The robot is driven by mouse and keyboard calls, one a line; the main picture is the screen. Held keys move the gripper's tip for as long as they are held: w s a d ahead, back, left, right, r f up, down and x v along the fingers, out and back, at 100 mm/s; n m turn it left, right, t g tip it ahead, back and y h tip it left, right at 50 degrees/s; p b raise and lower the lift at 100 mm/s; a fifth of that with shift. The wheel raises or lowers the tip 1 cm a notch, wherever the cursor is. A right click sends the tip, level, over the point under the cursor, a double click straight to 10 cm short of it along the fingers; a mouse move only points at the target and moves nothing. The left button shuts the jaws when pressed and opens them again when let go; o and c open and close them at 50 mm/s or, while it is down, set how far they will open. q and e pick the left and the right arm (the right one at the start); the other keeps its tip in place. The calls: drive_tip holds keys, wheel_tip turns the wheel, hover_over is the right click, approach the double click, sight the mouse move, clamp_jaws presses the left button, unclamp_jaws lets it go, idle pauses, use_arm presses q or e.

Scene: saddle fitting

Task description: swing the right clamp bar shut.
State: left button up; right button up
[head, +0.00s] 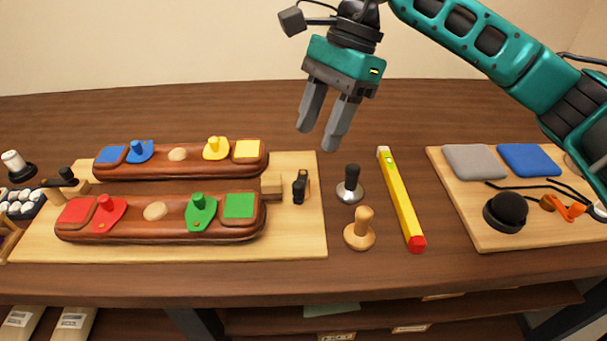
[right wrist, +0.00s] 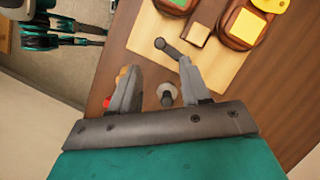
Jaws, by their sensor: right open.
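The right clamp bar (head: 299,188) is a short dark bar with a black knob at the right end of the light wooden board (head: 290,238). It lies to the right of a small wooden block (head: 271,184), with a gap between them. In the right wrist view the bar (right wrist: 173,49) shows beside the block (right wrist: 198,34), its lower end partly hidden by a finger. My right gripper (head: 319,138) is open and empty, above and behind the clamp; its fingers also show in the wrist view (right wrist: 158,70). My left gripper is in neither view.
Two brown saddle pieces (head: 160,228) with coloured pads lie on the board. A second board (head: 490,238) holds cloths and a black dome. The table behind is clear.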

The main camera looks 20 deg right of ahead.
sight(300, 183)
drive_tip(key=x, duration=0.9)
drive_tip(key=shift+a+f, duration=0.1)
drive_tip(key=shift+f, duration=0.1)
drive_tip(key=shift+c, duration=0.3)
clamp_jaws()
